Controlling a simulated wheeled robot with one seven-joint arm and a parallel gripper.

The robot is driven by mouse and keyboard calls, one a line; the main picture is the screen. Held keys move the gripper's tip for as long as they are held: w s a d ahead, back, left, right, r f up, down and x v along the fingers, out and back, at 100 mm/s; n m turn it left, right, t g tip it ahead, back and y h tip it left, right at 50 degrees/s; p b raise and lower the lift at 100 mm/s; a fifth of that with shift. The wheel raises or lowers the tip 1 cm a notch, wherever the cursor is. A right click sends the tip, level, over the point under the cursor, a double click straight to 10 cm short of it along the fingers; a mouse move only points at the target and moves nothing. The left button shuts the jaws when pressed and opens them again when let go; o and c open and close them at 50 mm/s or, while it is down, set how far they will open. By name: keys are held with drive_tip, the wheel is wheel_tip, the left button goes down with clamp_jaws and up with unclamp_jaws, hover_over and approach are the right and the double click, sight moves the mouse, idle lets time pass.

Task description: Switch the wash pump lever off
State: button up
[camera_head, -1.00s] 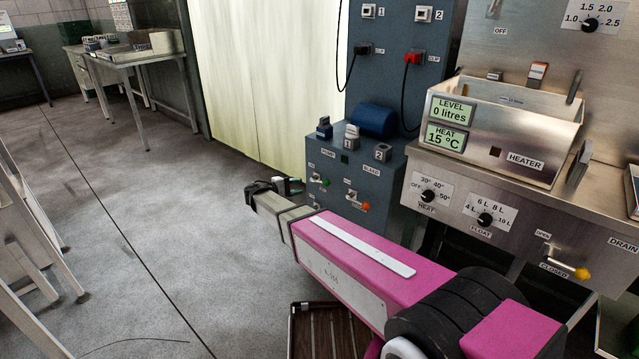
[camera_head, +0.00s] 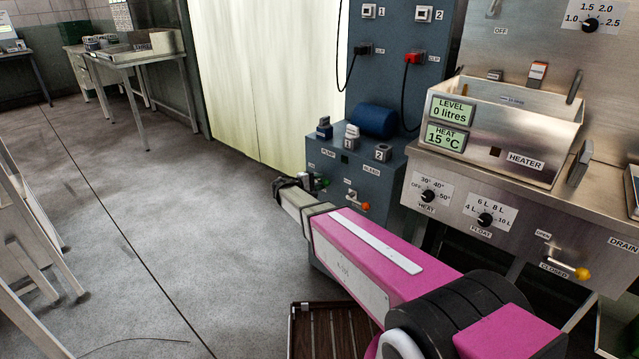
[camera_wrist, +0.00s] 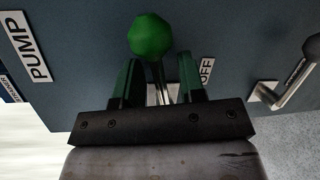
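The pump lever (camera_wrist: 151,37) has a round green knob on a metal shaft. It stands out from the dark blue panel, close to the PUMP label (camera_wrist: 27,45) and a partly hidden OFF label (camera_wrist: 207,70). In the wrist view my gripper (camera_wrist: 157,72) is open, with one green finger on each side of the shaft and gaps to both. The knob shows beyond the fingertips. In the head view my gripper (camera_head: 312,183) is at the left part of the blue cabinet (camera_head: 380,158), mostly covering the pump lever.
A second metal lever (camera_wrist: 298,85) stands to the right in the wrist view. In the head view the bleed lever (camera_head: 357,203), with an orange knob, is right of my gripper. The steel sink unit (camera_head: 500,200) is further right. Open floor lies left.

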clamp_jaws()
drive_tip(key=shift+f+m+y, duration=0.5)
drive_tip(key=shift+f+m, duration=0.1)
drive_tip(key=shift+m, duration=0.7)
unclamp_jaws()
drive_tip(key=v, duration=1)
drive_tip(key=shift+s+a, duration=0.3)
